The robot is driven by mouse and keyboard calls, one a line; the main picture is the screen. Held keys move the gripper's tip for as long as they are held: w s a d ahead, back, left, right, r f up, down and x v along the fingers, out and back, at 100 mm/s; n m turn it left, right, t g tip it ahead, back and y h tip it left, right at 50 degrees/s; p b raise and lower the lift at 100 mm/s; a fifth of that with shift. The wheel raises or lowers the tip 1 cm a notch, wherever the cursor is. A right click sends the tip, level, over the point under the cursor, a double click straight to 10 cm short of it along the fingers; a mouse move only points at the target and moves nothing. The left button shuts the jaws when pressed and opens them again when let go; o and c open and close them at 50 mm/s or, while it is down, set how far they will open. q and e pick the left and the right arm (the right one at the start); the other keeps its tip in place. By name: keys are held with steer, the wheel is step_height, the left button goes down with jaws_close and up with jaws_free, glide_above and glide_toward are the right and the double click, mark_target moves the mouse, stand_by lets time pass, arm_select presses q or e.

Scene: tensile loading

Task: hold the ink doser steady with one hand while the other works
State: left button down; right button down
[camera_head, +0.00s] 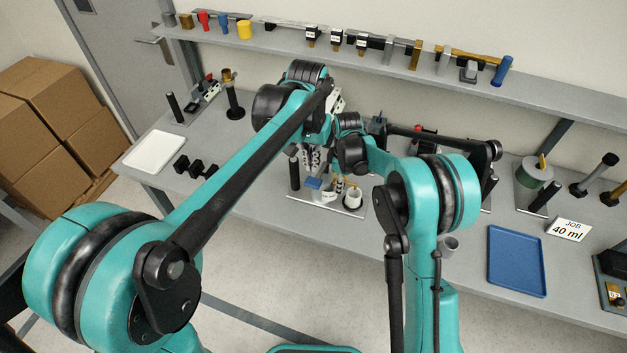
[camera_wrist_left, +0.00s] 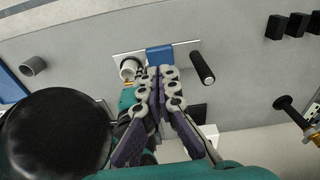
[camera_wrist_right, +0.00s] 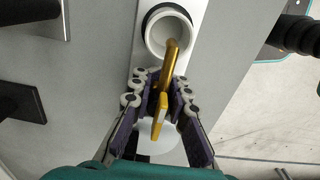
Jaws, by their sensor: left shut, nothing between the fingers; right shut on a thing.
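What looks like the ink doser is a station on a metal plate (camera_head: 325,216) mid-table, with a black upright post (camera_head: 294,174), a blue block (camera_head: 313,183) and a white cup (camera_head: 353,199). My left gripper (camera_head: 312,165) is shut and empty. In the left wrist view its fingertips (camera_wrist_left: 160,71) lie at the edge of the blue block (camera_wrist_left: 160,54); I cannot tell if they press on it. The forearms partly hide the station.
A white tray (camera_head: 155,151) lies at the left and a blue tray (camera_head: 516,260) at the right. A sign (camera_head: 569,229) reads "JOB 40 ml". A small grey cup (camera_head: 449,245) stands near the front edge. A shelf of tools (camera_head: 400,68) runs behind.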

mark_target(313, 183)
arm_select(q)
steer(key=f, duration=0.5)
steer(key=shift+w+d+f, duration=0.1)
steer(key=shift+w+f, duration=0.1)
steer(key=shift+w, duration=0.1)
steer(key=shift+f, duration=0.15)
steer(key=shift+f, duration=2.25)
steer(key=s, duration=0.2)
steer(key=s+r, duration=0.1)
steer(key=shift+a, duration=0.4)
